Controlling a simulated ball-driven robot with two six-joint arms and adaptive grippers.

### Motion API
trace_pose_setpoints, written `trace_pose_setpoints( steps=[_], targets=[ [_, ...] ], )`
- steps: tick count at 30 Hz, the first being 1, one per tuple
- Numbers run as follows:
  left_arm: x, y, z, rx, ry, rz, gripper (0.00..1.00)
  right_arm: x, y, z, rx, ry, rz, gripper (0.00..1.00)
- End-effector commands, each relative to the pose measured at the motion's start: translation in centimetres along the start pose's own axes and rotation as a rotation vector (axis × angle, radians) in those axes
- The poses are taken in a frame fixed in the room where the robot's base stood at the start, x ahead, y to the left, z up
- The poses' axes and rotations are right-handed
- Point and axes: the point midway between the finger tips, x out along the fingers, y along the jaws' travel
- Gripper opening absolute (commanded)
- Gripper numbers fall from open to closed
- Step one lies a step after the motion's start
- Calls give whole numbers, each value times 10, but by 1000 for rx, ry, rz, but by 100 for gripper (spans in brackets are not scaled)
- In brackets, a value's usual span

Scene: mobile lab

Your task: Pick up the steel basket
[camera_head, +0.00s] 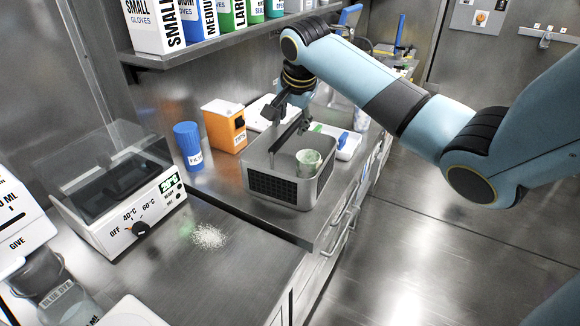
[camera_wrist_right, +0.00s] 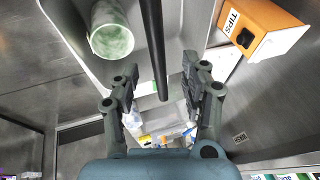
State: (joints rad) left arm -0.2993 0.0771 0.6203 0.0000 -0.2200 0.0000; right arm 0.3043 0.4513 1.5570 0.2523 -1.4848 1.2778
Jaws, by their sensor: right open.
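The steel basket (camera_head: 272,188) stands on the steel counter in the head view, with dark mesh in its front wall. A pale green cup (camera_head: 308,163) sits inside it, and the cup also shows in the right wrist view (camera_wrist_right: 111,35). A dark handle bar (camera_wrist_right: 154,40) crosses above the basket. My right gripper (camera_head: 287,116) is open above the basket's far part. In the right wrist view its two fingers (camera_wrist_right: 158,80) stand on either side of the bar's line, apart from it; how deep the bar lies between them is unclear. My left gripper is out of view.
An orange tips box (camera_head: 224,127) and a blue-capped bottle (camera_head: 189,147) stand left of the basket. A white tray (camera_head: 347,150) lies behind it. A heater with a clear lid (camera_head: 135,205) stands at left, near spilled white powder (camera_head: 209,236). The counter's edge is close at right.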

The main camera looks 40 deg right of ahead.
Motion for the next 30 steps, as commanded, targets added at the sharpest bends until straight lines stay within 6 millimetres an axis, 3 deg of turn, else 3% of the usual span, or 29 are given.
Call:
trace_pose_setpoints(
  steps=[6,9,30],
  targets=[
    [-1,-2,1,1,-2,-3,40,34,2,-2,1,-3,2,45],
    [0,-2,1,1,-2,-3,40,41,2,-2,0,-2,1,45],
    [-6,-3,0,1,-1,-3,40,44,3,-1,-1,0,1,45]
  ],
)
